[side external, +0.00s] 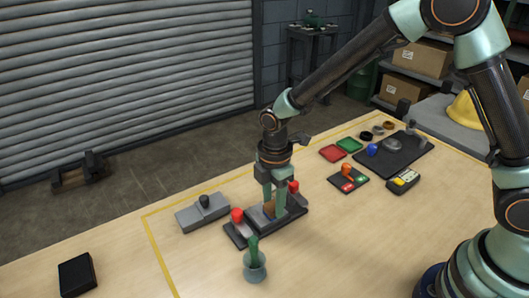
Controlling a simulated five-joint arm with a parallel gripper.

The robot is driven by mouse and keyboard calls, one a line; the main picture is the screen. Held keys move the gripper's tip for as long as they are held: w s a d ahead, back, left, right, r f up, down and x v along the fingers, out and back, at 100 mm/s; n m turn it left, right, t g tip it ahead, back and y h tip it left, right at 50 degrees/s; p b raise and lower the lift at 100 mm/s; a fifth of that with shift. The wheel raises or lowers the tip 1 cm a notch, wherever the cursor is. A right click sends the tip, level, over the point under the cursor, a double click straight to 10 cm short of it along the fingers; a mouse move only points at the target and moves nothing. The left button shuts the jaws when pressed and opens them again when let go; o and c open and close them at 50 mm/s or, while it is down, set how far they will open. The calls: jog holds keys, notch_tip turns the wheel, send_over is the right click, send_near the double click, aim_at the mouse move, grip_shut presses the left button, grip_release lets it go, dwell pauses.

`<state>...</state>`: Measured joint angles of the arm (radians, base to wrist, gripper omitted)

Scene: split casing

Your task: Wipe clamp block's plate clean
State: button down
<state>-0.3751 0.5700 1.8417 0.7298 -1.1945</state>
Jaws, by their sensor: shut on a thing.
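A long dark block (239,233) with two red knobs (237,215) and a grey plate (258,219) in its middle lies on the table; it looks like the clamp block. My gripper (273,207) points down over this plate, between the two red knobs. It is shut on a small brown piece (269,209), mostly hidden by the fingers. The piece is at or just above the plate; I cannot tell if they touch. Any dirt on the plate is too small to make out.
A grey block with a dark knob (203,207) lies to the left.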

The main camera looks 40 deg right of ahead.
jog(key=shift+s, duration=0.85)
jog(key=shift+w, duration=3.2)
jog(key=shift+w+r, duration=0.1)
jog(key=shift+w, duration=0.15)
notch_tip(320, 180, up, 8)
